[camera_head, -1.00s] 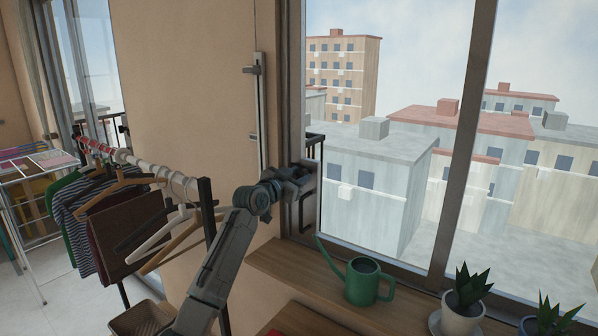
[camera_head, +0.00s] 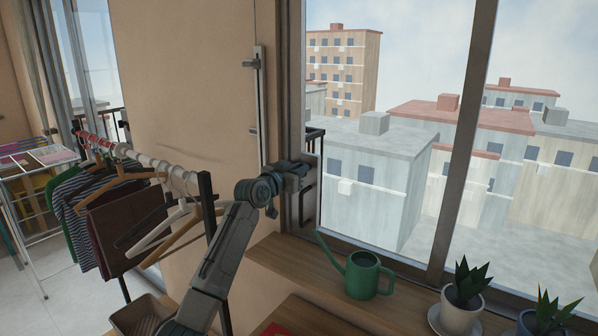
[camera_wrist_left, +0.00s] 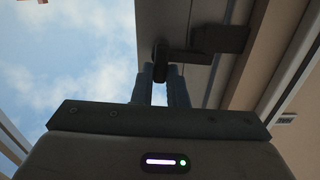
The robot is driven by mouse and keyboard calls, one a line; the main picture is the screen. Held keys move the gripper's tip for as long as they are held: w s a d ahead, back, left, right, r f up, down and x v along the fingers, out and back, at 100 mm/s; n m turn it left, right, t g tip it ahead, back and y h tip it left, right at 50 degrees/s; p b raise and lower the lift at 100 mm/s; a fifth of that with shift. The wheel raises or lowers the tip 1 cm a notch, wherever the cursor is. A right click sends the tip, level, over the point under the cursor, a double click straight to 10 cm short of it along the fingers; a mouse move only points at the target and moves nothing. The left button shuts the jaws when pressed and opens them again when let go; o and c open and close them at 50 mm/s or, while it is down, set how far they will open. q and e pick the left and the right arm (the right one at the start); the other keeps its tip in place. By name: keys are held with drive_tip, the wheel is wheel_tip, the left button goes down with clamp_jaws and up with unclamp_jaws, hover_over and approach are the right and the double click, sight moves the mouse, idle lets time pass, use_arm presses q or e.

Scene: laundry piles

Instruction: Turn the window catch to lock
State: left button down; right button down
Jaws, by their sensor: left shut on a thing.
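The window catch (camera_wrist_left: 220,39) shows in the left wrist view as a dark block on the grey window frame, with a thin lever running left to a dark rounded end (camera_wrist_left: 161,62). My left gripper (camera_wrist_left: 160,78) is shut on that lever end, with one finger on each side of it. In the head view my left gripper (camera_head: 303,172) is at the grey window stile, above a dark pull handle (camera_head: 300,205). There the gripper hides most of the catch, so its exact angle cannot be told. My right gripper is not in view.
A green watering can (camera_head: 362,276) and potted plants (camera_head: 462,305) stand on the wooden sill (camera_head: 290,262) below the window. A clothes rack (camera_head: 206,205) with hangers and garments stands left of my arm. A tall latch bar (camera_head: 258,95) runs up the wall.

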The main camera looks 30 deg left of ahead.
use_arm(q)
drive_tip(key=shift+n, duration=0.4)
drive_tip(key=c, duration=1.4)
unclamp_jaws()
drive_tip(key=shift+c, duration=0.2)
drive_tip(key=s+a+b, duration=0.1)
drive_tip(key=s+b, duration=0.3)
drive_tip(key=s, duration=0.6)
drive_tip(key=shift+s+a, duration=0.3)
drive_tip(key=shift+s, duration=0.05)
